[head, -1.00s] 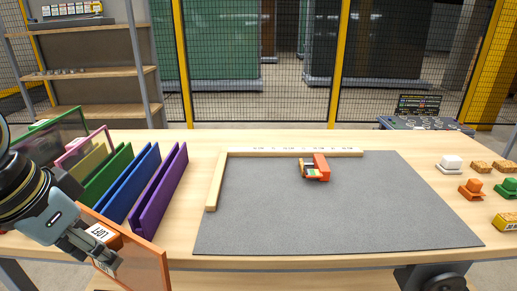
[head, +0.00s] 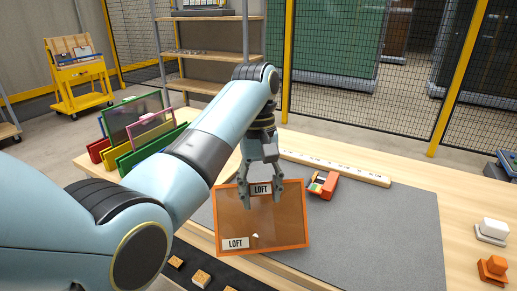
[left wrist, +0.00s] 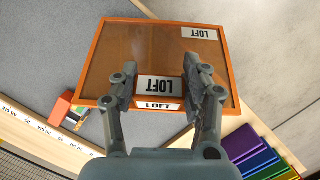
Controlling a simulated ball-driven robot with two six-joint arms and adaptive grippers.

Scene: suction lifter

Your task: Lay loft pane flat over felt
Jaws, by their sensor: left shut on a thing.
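The loft pane is a brown see-through sheet in an orange frame with LOFT labels; it shows in the head view (head: 285,228) and the left wrist view (left wrist: 150,50). My left gripper (head: 262,196) is shut on the pane's LOFT-labelled grip near one edge, with one finger on each side in the left wrist view (left wrist: 160,92). The pane is over the left part of the grey felt (head: 390,235). I cannot tell how far above the felt it is, or whether it touches. My right gripper is not in view.
A wooden ruler (head: 340,168) edges the felt at the back. An orange-red tool (head: 323,184) lies on the felt close to the pane's upper right corner. Coloured slotted racks (head: 125,158) stand at the left. Small white (head: 492,230) and orange (head: 493,268) blocks stand at the right.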

